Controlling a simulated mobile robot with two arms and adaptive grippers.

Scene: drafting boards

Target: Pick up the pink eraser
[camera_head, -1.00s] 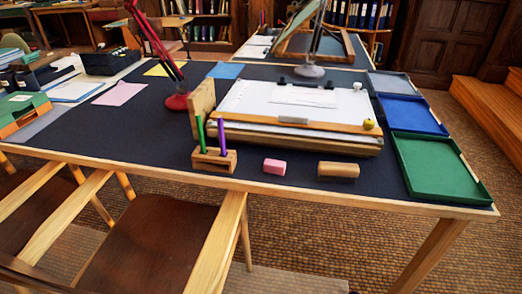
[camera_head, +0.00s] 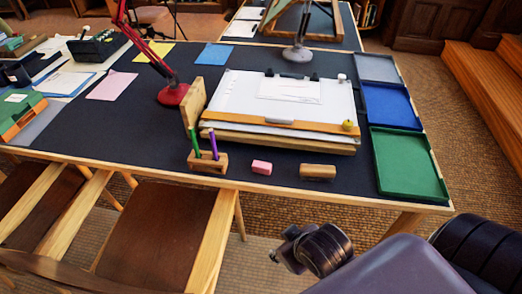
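The pink eraser (camera_head: 261,167) lies on the dark desk top (camera_head: 130,130) near its front edge. It sits between a wooden pen holder (camera_head: 207,161) with a green and a purple pen and a wooden block (camera_head: 317,171). It is fully visible and nothing touches it. My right arm comes in from the lower right, with its gripper (camera_head: 281,250) below the eraser in the picture, in front of the desk and apart from it. The gripper's fingers are small and dark, and their opening is unclear. My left gripper is out of view.
A tilted drawing board (camera_head: 335,105) with paper stands behind the eraser. A green tray (camera_head: 408,165), a blue tray and a grey tray line the right edge. A red lamp (camera_head: 172,94) stands at the left. Wooden chairs (camera_head: 155,225) stand before the desk's left part.

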